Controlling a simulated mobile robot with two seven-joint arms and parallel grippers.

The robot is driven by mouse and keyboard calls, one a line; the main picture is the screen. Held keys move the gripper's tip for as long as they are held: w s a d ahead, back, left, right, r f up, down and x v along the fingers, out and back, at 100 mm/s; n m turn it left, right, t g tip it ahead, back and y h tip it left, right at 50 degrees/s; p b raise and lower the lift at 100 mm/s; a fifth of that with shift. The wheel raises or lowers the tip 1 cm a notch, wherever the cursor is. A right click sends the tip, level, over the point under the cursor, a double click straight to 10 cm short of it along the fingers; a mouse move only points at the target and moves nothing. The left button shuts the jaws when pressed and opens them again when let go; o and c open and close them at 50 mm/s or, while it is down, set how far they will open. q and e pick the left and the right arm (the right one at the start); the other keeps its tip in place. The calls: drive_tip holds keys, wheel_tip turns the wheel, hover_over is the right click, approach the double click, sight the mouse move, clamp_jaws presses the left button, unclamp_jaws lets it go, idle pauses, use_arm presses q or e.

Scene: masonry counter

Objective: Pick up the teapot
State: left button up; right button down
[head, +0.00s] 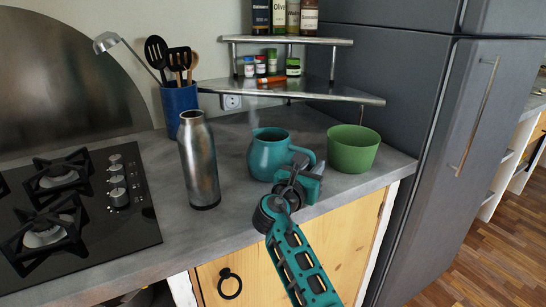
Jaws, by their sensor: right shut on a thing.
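The teal teapot (268,155) stands upright on the grey counter, with a loop handle on its right side. My right gripper (302,168) reaches up from the front and is shut on the teapot's handle. The gripper covers the lower part of the handle, so the exact contact is hidden. The teapot's base appears to be at counter level. My left gripper is not in view.
A green bowl (353,148) stands close to the right of the gripper. A steel bottle (198,160) stands left of the teapot. A metal corner shelf (300,90) with jars overhangs behind. A gas hob (80,215) is at left, a dark fridge (440,150) at right.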

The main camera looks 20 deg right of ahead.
idle(0.8)
drive_tip(key=shift+r, duration=0.2)
drive_tip(key=shift+r, duration=0.2)
